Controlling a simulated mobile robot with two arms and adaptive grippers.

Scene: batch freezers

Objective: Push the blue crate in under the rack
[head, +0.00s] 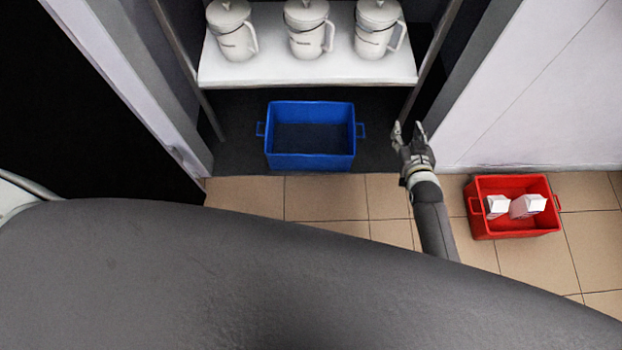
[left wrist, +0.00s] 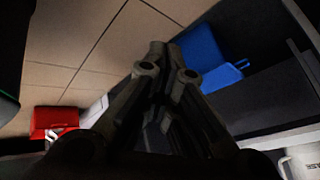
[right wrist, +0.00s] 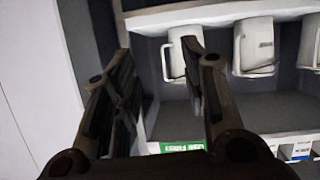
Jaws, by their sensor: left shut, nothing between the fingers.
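The blue crate (head: 310,162) is empty and upright on the dark floor in front of the rack (head: 300,72). In the head view its far rim lies just below the front edge of the rack's white shelf. My right gripper (head: 409,130) is open and empty to the right of the crate, apart from its right handle. My left gripper (left wrist: 167,58) shows only in the left wrist view, shut and empty, with part of the blue crate (left wrist: 207,55) beyond it. Whether they touch is unclear. The right wrist view shows my open fingers (right wrist: 152,72).
Several white pitchers (head: 306,38) stand on the rack's shelf. A red crate (head: 515,229) with white cartons sits on the tiles at the right. Wall panels flank the alcove on the left (head: 165,135) and right (head: 540,90). Tiled floor (head: 325,195) in front of the blue crate is clear.

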